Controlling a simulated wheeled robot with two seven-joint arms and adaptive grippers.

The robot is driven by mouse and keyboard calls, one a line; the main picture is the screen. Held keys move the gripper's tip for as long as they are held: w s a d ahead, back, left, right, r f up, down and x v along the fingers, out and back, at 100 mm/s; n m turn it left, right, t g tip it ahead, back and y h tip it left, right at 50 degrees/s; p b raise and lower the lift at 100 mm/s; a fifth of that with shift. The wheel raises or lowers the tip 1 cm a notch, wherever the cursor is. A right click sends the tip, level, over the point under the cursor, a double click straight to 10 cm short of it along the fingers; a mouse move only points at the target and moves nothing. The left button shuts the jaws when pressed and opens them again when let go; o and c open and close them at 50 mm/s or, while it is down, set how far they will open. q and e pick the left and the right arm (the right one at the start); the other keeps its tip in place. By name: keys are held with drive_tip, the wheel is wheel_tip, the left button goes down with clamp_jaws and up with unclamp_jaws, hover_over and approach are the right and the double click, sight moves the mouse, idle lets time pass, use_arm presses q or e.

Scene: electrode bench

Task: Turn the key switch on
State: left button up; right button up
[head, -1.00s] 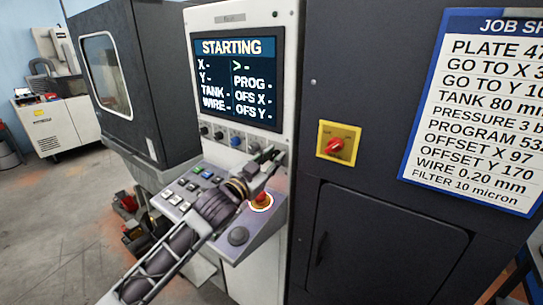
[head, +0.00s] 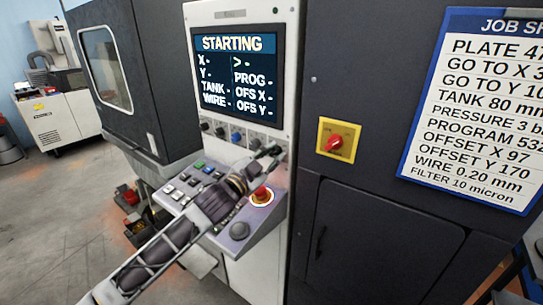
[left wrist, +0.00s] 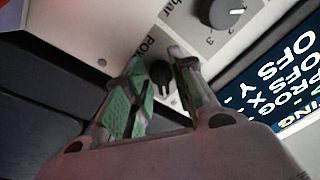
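The key switch (left wrist: 160,75) is a small dark knob on the pale panel, under a label that is only partly readable and seems to begin "POW". My left gripper (left wrist: 157,62) is open, with one green-padded finger on each side of the switch. I cannot tell whether either finger touches it. In the head view my left gripper (head: 271,153) is at the right end of the knob row below the screen and hides the switch. The screen (head: 237,75) reads "STARTING". My right gripper is not in view.
A red emergency button (head: 262,194) sits just below my left gripper on the sloped keypad console. A red rotary switch on a yellow plate (head: 338,140) is to the right. A larger pressure knob (left wrist: 222,10) is beside the key switch. A job sheet (head: 475,110) hangs at far right.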

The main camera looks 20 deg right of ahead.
use_arm(q)
drive_tip(key=o, duration=0.3)
drive_tip(key=v, duration=1.2)
idle(0.6)
idle(0.4)
